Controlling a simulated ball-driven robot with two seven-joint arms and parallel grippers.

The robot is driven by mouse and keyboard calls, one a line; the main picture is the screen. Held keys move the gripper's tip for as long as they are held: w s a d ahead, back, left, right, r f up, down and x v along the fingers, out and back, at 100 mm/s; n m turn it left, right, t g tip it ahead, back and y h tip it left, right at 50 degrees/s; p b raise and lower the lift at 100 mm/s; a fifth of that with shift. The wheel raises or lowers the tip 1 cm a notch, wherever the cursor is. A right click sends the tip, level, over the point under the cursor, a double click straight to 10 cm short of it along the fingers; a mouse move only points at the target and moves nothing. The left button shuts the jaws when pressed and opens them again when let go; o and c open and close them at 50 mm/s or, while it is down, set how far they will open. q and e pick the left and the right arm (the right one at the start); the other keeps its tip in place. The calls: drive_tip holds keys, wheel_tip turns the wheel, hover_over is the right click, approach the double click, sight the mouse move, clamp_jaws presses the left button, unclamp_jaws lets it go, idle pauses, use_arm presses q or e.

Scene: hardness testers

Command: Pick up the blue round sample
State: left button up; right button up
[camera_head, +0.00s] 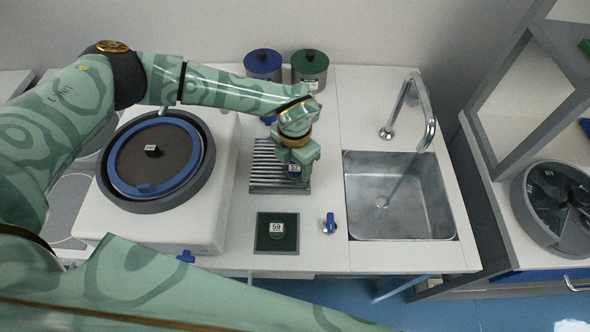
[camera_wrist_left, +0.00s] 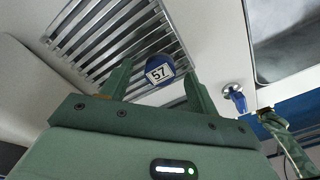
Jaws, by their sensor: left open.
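The blue round sample (camera_head: 294,169) with a white label sits at the right end of the slatted metal drain rack (camera_head: 265,185), partly hidden by my left gripper in the head view. In the left wrist view the sample (camera_wrist_left: 160,68) shows the number 57 and lies at the edge of the slats. My left gripper (camera_head: 296,176) is over it, pointing down. In the left wrist view the open fingers (camera_wrist_left: 158,84) stand on either side of the sample in the picture; I cannot tell the remaining gap in depth.
A grinder with a dark round disc (camera_head: 130,165) is on the left. A steel sink (camera_head: 400,210) with a tall tap (camera_head: 425,115) is on the right. A green tray (camera_head: 265,243) labelled 59 and a blue valve (camera_head: 330,222) are in front.

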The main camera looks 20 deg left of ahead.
use_arm(q)
drive_tip(key=shift+f, duration=0.6)
drive_tip(key=shift+r, duration=0.1)
clamp_jaws()
drive_tip(key=shift+r, duration=0.6)
drive_tip(key=s+a+r+p, duration=0.4)
drive_tip(key=s+a+r, duration=0.1)
drive_tip(key=s+r, duration=0.6)
drive_tip(key=shift+s+r, duration=0.4)
drive_tip(key=shift+s, duration=0.65)
